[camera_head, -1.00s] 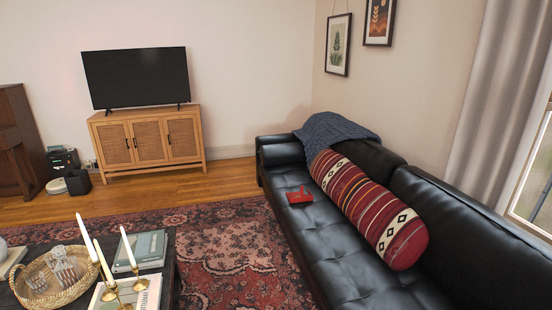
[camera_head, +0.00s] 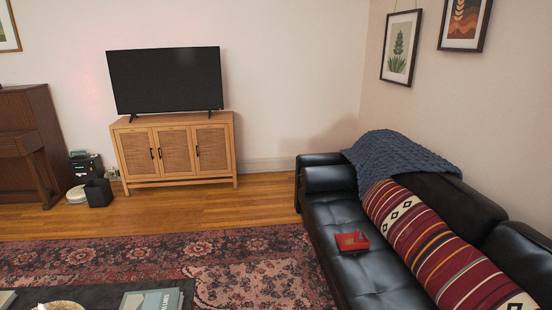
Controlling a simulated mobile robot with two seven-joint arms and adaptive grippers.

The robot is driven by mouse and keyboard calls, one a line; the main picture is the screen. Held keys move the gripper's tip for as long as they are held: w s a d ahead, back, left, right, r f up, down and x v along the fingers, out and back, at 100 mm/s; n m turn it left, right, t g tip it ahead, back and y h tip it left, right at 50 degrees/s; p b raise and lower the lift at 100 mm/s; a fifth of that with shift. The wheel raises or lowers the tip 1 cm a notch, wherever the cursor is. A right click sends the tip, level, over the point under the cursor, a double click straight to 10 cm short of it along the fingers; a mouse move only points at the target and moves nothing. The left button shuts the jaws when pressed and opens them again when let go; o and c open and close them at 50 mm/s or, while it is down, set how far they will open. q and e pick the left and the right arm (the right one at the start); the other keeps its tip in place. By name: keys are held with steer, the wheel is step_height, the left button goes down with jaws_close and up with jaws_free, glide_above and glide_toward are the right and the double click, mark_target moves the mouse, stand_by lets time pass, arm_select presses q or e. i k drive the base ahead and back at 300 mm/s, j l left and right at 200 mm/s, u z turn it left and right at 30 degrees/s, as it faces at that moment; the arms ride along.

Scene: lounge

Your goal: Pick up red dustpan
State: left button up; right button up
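The red dustpan (camera_head: 352,241) lies on the seat of the black leather sofa (camera_head: 345,272), near the sofa's far end. It is small in the view, and its handle is hard to make out. Neither of my grippers shows in the head view.
A dark coffee table (camera_head: 90,296) with books (camera_head: 152,301) stands at the lower left. The patterned rug (camera_head: 140,252) between it and the sofa is clear. A wooden cabinet (camera_head: 176,180) with a television (camera_head: 165,80) stands at the back. A blue blanket (camera_head: 395,158) drapes the sofa's far corner.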

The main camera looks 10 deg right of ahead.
mark_target(346, 243)
steer(key=i+z, duration=0.1)
steer(key=i, duration=0.7)
steer(key=i+j+z, duration=0.1)
steer(key=i, duration=0.7)
steer(key=i+j+z, duration=0.15)
steer(key=i+z, duration=0.35)
steer(key=i+j+z, duration=0.2)
steer(key=z, duration=0.3)
steer(key=i+j+z, duration=0.3)
steer(key=j+z, duration=0.15)
steer(key=i+j+z, duration=0.2)
steer(key=j+z, duration=0.3)
steer(key=i+j+z, duration=0.15)
steer(key=j+z, duration=1)
steer(key=j, duration=0.25)
steer(key=k+j+z, duration=0.15)
steer(key=j, duration=0.25)
steer(key=i, duration=0.05)
